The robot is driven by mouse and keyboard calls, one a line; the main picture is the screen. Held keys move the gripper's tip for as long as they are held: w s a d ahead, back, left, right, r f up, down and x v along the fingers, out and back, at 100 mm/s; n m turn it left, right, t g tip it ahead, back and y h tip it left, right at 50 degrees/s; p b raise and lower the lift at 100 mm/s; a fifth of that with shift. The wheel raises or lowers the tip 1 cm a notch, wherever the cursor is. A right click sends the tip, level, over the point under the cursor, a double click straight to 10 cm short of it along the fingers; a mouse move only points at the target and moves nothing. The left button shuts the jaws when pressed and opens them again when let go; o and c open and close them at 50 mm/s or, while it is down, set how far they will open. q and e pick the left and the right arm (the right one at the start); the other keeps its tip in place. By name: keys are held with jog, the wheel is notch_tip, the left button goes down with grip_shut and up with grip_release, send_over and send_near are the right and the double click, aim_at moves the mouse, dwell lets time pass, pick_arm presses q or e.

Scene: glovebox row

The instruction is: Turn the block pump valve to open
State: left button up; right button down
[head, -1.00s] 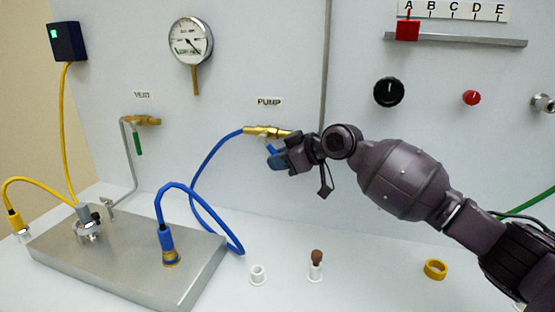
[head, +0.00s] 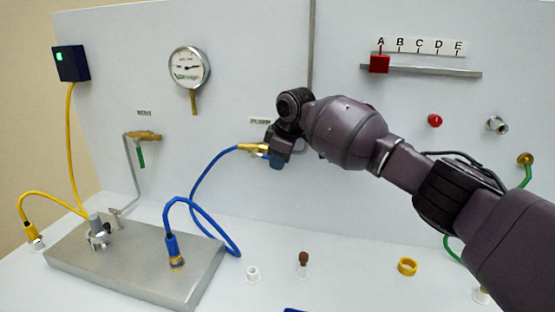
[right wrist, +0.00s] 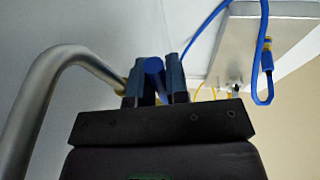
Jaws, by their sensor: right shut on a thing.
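The pump valve (head: 256,148) is a brass fitting on the white panel under a small label, with a blue hose (head: 202,177) running from it. The handle's angle is mostly hidden by the gripper in the head view. The metal block (head: 120,262) lies at the left with a blue connector (head: 174,252) on it. My left gripper is not in view.
The vent valve (head: 144,135) with a green handle is to the left. A gauge (head: 189,67) hangs above. A metal pipe (right wrist: 45,95) curves close beside my right gripper. A white ring (head: 253,273), a brown-topped peg (head: 303,262) and a yellow ring (head: 407,267) stand on the bench.

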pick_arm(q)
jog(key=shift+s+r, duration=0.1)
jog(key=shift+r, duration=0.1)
pick_arm(e)
jog(key=shift+r+h, duration=0.25)
jog(key=shift+h, duration=0.05)
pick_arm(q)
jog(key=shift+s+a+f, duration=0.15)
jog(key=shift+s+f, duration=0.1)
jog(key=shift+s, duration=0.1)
pick_arm(e)
jog(key=c, duration=1.4)
grip_release()
jog(key=o, duration=0.3)
jog(key=shift+s, duration=0.1)
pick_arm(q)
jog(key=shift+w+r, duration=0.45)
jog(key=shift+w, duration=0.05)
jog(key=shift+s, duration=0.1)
pick_arm(e)
jog(key=shift+r, duration=0.1)
